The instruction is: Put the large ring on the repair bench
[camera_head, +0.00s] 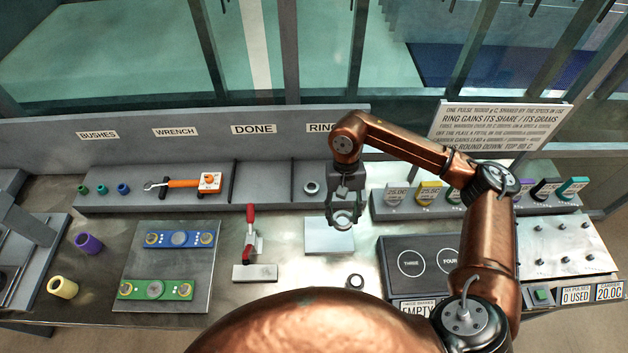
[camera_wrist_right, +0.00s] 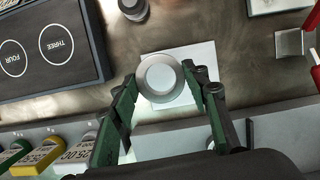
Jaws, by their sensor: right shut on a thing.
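A silver ring (camera_head: 343,222) is held between the fingers of my right gripper (camera_head: 342,212), over a pale square plate (camera_head: 322,248). In the right wrist view, the ring (camera_wrist_right: 162,80) sits between the two green fingers, with the plate (camera_wrist_right: 205,58) behind it. A second ring (camera_head: 311,188) lies in the shelf bay under the partly hidden RING sign. A dark-rimmed ring (camera_head: 355,282) lies on the bench top in front of the plate. No label marks the repair bench, and the ring's height above the plate is hard to tell. My left gripper is not in view.
A dark box marked THREE and FOUR (camera_head: 425,262) stands right of the plate. A red-handled clamp (camera_head: 252,240) stands to its left. A tray (camera_head: 190,265) with blue and green bars lies further left. Coloured labelled weights (camera_head: 428,194) line the back right shelf.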

